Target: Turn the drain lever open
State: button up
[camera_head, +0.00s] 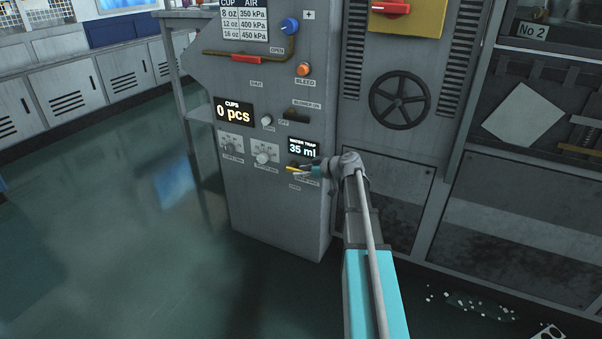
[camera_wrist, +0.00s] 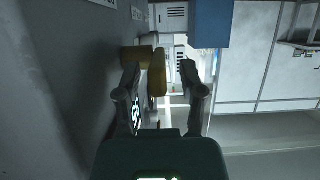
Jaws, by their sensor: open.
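The yellow drain lever (camera_head: 292,169) is on the grey machine panel, just below the water trap display (camera_head: 303,148), which reads 35 ml. In the head view it lies about level, pointing left. My gripper (camera_head: 308,171) is at the lever, coming from the right, and partly hides its mount. In the wrist view the lever (camera_wrist: 157,73) shows between the two open fingers of my gripper (camera_wrist: 160,74), beside a brass-coloured fitting (camera_wrist: 136,55). A gap shows between the lever and the right finger. I cannot tell whether the left finger touches it.
Dials (camera_head: 263,157), a blower switch (camera_head: 297,115), an orange bleed knob (camera_head: 303,69) and a red-handled air lever (camera_head: 252,59) are on the same panel. A black handwheel (camera_head: 400,100) is at right. The green floor (camera_head: 150,250) at left is clear.

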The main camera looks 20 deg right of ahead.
jog(key=shift+c, duration=0.2)
grip_shut()
